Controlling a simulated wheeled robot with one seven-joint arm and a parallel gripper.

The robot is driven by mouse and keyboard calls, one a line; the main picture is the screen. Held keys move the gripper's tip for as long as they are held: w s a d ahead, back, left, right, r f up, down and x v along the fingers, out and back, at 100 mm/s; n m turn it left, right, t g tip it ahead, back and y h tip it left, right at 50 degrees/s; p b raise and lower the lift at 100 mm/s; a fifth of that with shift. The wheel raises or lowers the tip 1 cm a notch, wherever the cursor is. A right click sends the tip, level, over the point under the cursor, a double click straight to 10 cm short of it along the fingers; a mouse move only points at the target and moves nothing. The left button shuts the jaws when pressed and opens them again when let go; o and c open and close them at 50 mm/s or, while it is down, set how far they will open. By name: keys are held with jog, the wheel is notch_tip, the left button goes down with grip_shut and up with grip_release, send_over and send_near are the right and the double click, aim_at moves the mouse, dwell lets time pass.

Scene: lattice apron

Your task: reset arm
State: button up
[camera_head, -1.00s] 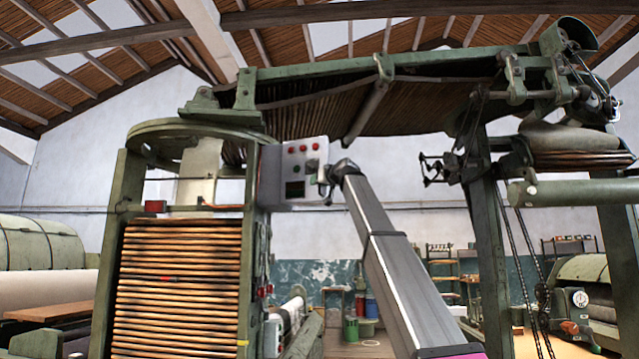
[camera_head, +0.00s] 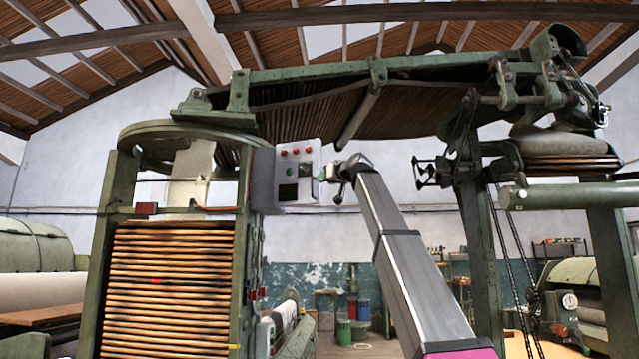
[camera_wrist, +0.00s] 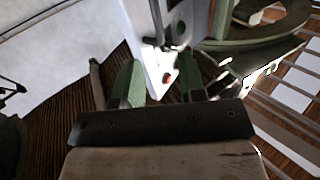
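My grey arm rises from the bottom right of the head view. My gripper (camera_head: 332,173) is at its upper end, just right of the pale control box (camera_head: 286,173) with red buttons. In the wrist view my gripper (camera_wrist: 160,88) has its two green fingers apart. The white edge of the control box (camera_wrist: 168,50) shows beyond and between them. I see nothing held, and a gap shows between the gripper and the box in the head view.
A green loom frame (camera_head: 246,215) with stacked wooden slats (camera_head: 170,285) stands left of my arm. A green post (camera_head: 478,250) with hanging chains stands to the right. A green overhead beam (camera_head: 330,72) spans above. Open air lies between arm and right post.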

jog(key=shift+s+d, duration=0.25)
jog(key=shift+s, duration=0.15)
jog(key=shift+f, duration=0.1)
